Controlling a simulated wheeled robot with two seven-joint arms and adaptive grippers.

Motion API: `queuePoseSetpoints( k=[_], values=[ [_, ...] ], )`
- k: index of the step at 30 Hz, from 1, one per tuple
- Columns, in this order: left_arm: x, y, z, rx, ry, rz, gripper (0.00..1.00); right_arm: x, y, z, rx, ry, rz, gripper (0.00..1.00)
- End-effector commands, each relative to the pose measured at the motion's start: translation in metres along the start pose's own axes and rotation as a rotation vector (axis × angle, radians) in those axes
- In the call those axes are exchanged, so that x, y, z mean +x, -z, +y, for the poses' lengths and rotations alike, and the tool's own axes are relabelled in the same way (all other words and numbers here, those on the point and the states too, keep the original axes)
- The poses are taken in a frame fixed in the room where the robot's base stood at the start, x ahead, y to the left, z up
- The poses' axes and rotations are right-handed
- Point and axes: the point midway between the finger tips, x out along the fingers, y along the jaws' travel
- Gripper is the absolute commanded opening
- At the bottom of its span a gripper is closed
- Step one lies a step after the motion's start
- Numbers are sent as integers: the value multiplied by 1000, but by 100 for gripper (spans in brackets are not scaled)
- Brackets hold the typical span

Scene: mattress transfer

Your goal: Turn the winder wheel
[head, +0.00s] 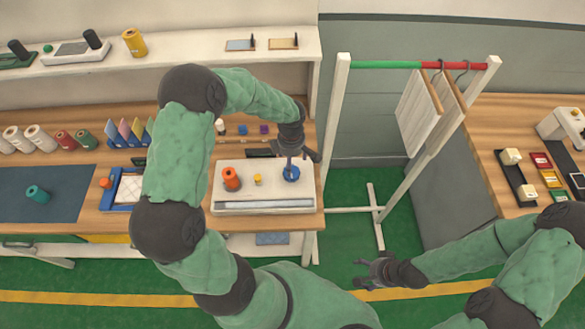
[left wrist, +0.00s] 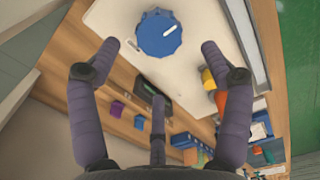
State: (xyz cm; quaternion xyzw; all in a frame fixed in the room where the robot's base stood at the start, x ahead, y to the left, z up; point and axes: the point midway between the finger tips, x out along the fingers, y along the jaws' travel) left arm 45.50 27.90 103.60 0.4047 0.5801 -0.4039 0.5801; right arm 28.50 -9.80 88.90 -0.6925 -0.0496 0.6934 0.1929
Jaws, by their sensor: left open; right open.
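The blue winder wheel (head: 291,174) sits at the right of a white winder base (head: 262,194) on the wooden workbench. In the left wrist view the wheel (left wrist: 159,34) is round with a scalloped rim and a white mark on its upper right. My left gripper (head: 292,163) is above the wheel in the head view. In the left wrist view its fingers (left wrist: 160,45) are spread, with the wheel between and just beyond the tips; I cannot tell if they touch it. My right gripper (head: 362,268) is open and empty over the green floor.
An orange spool (head: 231,178) and a small yellow piece (head: 258,179) stand on the base left of the wheel. A clothes rack (head: 384,206) with hanging boards stands right of the bench. Green floor between the benches is mostly free.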

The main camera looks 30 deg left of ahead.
Motion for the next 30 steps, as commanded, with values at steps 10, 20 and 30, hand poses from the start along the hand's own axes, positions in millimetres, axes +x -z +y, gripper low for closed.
queuePoseSetpoints(
  k=[10, 20, 30],
  values=[
    [57, 0, -1, 0, 3, 0, 79, -1, 1, 0, 0, 0, 1, 73],
    [71, 0, 0, 0, 0, -2, 79, -1, 1, 0, 0, 0, 1, 73],
    [71, 0, 0, 0, 0, -2, 31, -1, 1, 0, 0, 0, 1, 73]
  ],
)
